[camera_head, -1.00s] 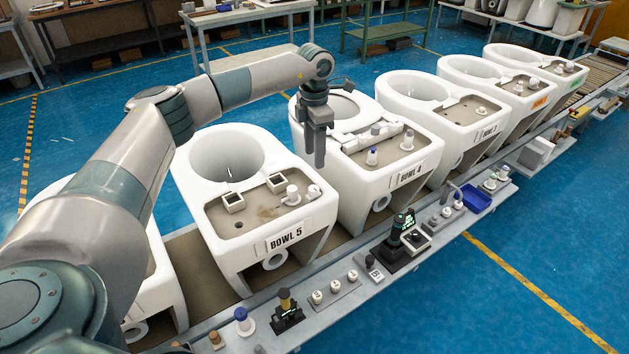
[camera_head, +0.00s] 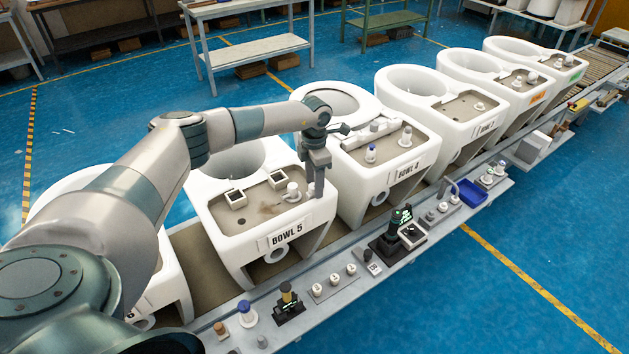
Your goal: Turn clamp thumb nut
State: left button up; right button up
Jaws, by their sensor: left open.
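The white toilet BOWL 5 (camera_head: 225,265) stands on the conveyor. Two square sockets (camera_head: 236,199) and an upright white fitting (camera_head: 293,189) are on its rear deck. My left gripper (camera_head: 318,192) points down at the right edge of this deck, beside the white fitting. Its fingers cover the spot where a second small white fitting stood. Whether they touch anything there cannot be told. I cannot pick out a clamp thumb nut for certain. My right gripper is not in view.
More bowls follow along the conveyor. A side shelf (camera_head: 330,302) in front holds tools, small parts and a blue tray (camera_head: 473,192).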

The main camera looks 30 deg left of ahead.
pick_arm(q)
jog(key=shift+c, duration=0.6)
jog(key=c, duration=0.9)
jog(key=shift+n, duration=0.5)
jog(key=shift+f+n+b, duration=0.1)
jog(key=shift+n+b, duration=0.65)
jog(key=shift+n, duration=0.45)
jog(key=n+b, duration=0.1)
jog(key=n, duration=0.3)
jog(key=shift+n, duration=0.3)
jog(key=n+b, duration=0.1)
jog(key=n, duration=0.5)
jog(key=shift+a, duration=0.1)
jog(key=n, duration=0.6)
jog(key=shift+a, duration=0.1)
